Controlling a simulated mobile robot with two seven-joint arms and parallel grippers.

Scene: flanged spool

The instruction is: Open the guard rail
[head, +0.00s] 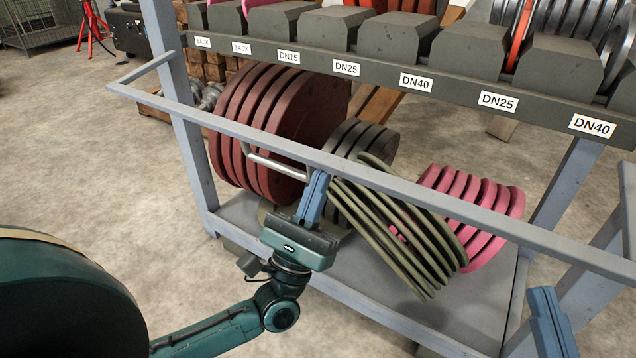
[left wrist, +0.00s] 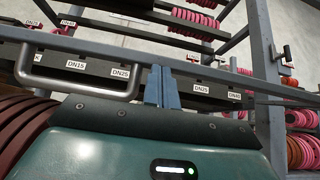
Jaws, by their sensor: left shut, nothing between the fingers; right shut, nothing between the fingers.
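The guard rail (head: 400,187) is a grey-blue bar running across the front of the rack. A silver bow handle (head: 276,165) is fixed to it. The rail (left wrist: 215,72) and the handle (left wrist: 78,92) also show in the left wrist view, the handle left of the fingers. My left gripper (head: 318,180) is shut and empty, its blue fingertips at the rail just right of the handle's right end. Whether they touch the rail I cannot tell. My right gripper (head: 545,295) shows only in part at the lower right, its blue fingers shut, below the rail.
Behind the rail, dark red discs (head: 265,125), grey discs (head: 360,145), tilted olive discs (head: 400,225) and pink discs (head: 480,205) stand on the lower shelf (head: 350,270). A labelled shelf edge (head: 380,78) runs above. Bare concrete floor (head: 90,165) lies to the left.

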